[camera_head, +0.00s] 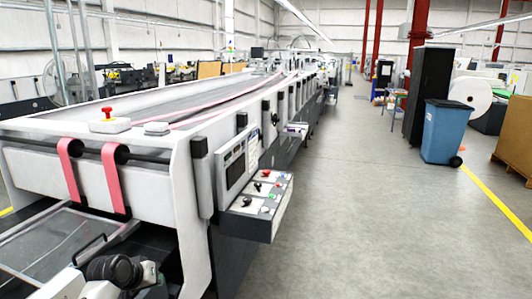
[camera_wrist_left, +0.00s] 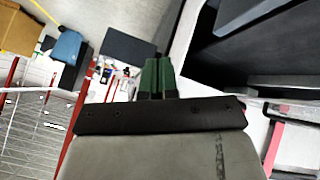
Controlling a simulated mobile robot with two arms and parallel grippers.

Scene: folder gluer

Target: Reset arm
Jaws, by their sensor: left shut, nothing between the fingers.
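My left gripper (camera_wrist_left: 157,76) shows in the left wrist view as two dark green fingers side by side, shut with nothing between them. In the head view part of my left arm (camera_head: 118,272) shows at the bottom left, beside the near end of the folder gluer (camera_head: 185,190); its fingers cannot be made out there. The gluer is a long white machine with pink belts (camera_head: 112,180) at its near end. My right gripper is in neither view.
A control panel (camera_head: 262,190) with buttons juts from the gluer's right side. A red emergency button (camera_head: 107,113) sits on top. A blue bin (camera_head: 442,135) and black cabinet (camera_head: 428,85) stand at right. The grey floor (camera_head: 365,220) between is clear.

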